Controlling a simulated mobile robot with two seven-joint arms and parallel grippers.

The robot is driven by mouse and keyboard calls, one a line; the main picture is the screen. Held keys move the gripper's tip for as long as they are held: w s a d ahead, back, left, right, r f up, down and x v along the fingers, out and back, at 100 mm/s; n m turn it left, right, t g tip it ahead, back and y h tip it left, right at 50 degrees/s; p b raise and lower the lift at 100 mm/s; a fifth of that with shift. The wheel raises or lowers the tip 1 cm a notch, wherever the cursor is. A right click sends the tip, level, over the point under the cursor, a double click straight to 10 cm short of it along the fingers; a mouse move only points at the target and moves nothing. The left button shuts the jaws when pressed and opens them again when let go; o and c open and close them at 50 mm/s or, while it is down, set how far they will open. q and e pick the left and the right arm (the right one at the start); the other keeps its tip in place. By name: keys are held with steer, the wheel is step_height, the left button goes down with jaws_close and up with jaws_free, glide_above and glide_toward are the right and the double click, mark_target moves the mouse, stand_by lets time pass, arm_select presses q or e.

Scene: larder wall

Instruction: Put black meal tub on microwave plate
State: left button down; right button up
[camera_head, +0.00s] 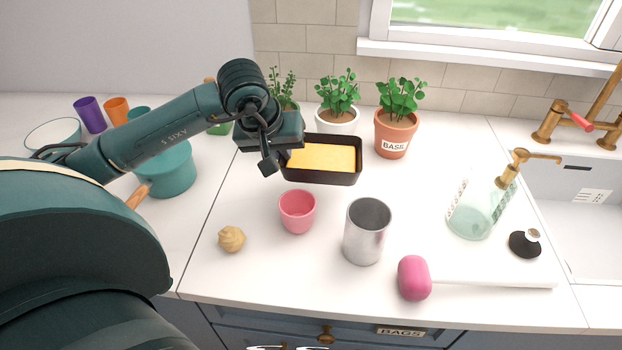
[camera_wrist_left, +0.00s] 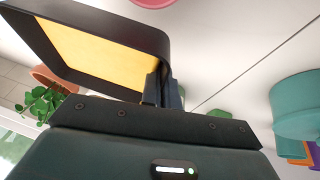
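The black meal tub (camera_head: 320,176), a rectangular tray with a flat yellow filling, is at the back middle of the counter in the head view. It also shows large at the upper left of the left wrist view (camera_wrist_left: 150,33). My left gripper (camera_head: 284,154) is at the tub's left end. In the left wrist view its fingers (camera_wrist_left: 161,90) are closed together on the tub's wall. I cannot tell whether the tub's base touches the counter. No microwave plate shows in either view. My right gripper is not in view.
A pink cup (camera_head: 297,212), metal canister (camera_head: 367,232), pink soap-like block (camera_head: 414,278) and beige lump (camera_head: 231,239) stand in front of the tub. Potted herbs (camera_head: 396,135) stand behind. A teal pot (camera_head: 168,172) is left; a glass dispenser (camera_head: 476,210) is right by the sink.

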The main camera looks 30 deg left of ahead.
mark_target(290, 186)
arm_select(q)
steer(key=shift+f, duration=3.15)
steer(key=shift+f, duration=0.1)
steer(key=c, duration=1.7)
jaws_free()
